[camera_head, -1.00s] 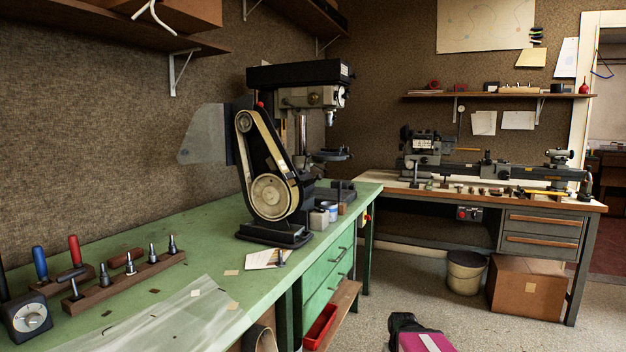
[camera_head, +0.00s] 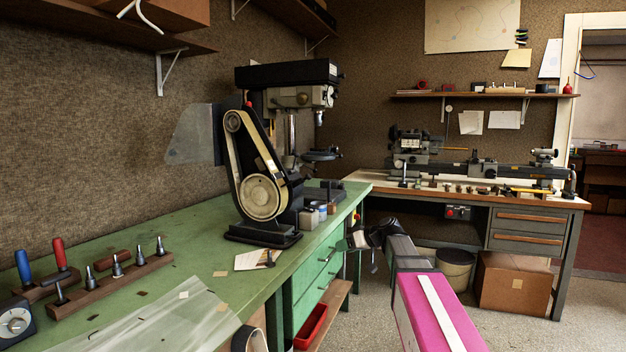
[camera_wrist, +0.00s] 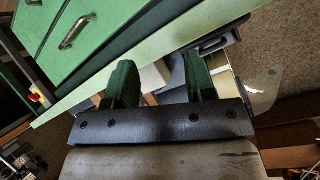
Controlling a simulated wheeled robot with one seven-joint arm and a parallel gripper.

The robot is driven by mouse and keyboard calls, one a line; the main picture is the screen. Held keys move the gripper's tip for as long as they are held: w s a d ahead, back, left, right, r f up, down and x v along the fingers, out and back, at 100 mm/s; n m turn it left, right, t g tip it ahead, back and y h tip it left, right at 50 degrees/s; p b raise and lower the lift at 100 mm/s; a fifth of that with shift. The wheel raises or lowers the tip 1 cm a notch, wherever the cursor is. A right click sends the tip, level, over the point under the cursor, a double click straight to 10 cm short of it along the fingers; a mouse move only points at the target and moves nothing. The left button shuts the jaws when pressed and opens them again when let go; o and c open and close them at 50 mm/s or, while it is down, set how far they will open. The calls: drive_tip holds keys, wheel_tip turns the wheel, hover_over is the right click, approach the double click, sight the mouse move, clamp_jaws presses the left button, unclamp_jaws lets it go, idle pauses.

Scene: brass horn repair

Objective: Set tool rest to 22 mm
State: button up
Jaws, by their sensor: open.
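The belt grinder (camera_head: 262,195) stands on the green bench, with a black base and a tan belt around a large wheel. The lathe (camera_head: 480,170) stands on the far bench. I cannot make out a tool rest or a millimetre scale on either machine. My gripper (camera_head: 362,240) is in front of the green bench's far end, right of the grinder and apart from it. In the wrist view its two green fingers (camera_wrist: 160,78) are spread, with nothing held between them. Behind them show the bench edge and small pale items, partly hidden.
The green bench (camera_head: 120,262) carries a tool rack (camera_head: 112,282), a dial gauge (camera_head: 16,322) and a paper (camera_head: 253,259). A drill press (camera_head: 295,90) stands behind the grinder. Drawers (camera_wrist: 80,30) show in the wrist view. A bin (camera_head: 455,262) and carton (camera_head: 515,283) stand on the floor.

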drive_tip(key=w+a+r+n+t+y, duration=0.1)
drive_tip(key=w+r+n+y, duration=0.15)
drive_tip(key=r, duration=0.95)
drive_tip(key=w+a+r+n+y, duration=0.1)
drive_tip(key=w+r+n+y, duration=0.15)
drive_tip(key=r, duration=0.85)
approach(295, 184)
drive_tip(key=a+r, duration=0.1)
drive_tip(key=w+a+r, duration=0.1)
drive_tip(key=shift+w+a+r+n+y, duration=0.15)
drive_tip(key=shift+w+a+n+y, duration=0.2)
drive_tip(key=shift+n+y, duration=0.05)
